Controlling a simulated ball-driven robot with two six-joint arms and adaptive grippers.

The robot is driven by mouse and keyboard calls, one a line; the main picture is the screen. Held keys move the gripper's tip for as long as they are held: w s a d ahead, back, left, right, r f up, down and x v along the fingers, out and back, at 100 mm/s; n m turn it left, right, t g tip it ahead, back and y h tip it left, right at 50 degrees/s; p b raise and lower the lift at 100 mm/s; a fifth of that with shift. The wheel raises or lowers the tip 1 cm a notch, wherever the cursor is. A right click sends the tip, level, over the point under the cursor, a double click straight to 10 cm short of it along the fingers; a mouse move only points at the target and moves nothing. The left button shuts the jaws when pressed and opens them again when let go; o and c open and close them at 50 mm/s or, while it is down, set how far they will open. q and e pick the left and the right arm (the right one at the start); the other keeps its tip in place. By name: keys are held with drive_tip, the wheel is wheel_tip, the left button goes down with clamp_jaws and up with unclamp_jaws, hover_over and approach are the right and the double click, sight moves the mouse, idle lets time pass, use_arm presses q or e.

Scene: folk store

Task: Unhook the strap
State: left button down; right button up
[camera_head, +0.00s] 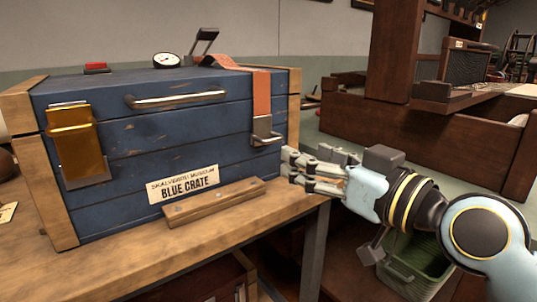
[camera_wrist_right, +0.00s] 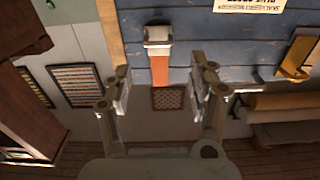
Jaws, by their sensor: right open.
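The blue crate (camera_head: 215,140) stands on a wooden bench, framed by pale wood corners. An orange strap (camera_head: 262,95) runs from the crate's top over its front edge and down to a metal buckle (camera_head: 264,132). The strap's lower end looks fastened at the buckle. My right gripper (camera_head: 291,166) is open and empty, just below and right of the buckle, apart from it. In the right wrist view, the strap (camera_wrist_right: 160,70) and buckle (camera_wrist_right: 158,36) show upside down between and beyond the open fingers (camera_wrist_right: 160,90). My left gripper is out of view.
A brass latch (camera_head: 76,145) hangs on the crate's left front, and a metal handle (camera_head: 176,98) sits at its middle. A raised lever (camera_head: 204,46), a dial (camera_head: 167,60) and a red button (camera_head: 96,68) are on top. A wooden strip (camera_head: 214,202) lies before the crate.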

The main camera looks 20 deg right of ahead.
sight(275, 141)
drive_tip(key=x, duration=0.9)
drive_tip(key=shift+w+b, duration=0.3)
drive_tip(key=shift+w, duration=0.1)
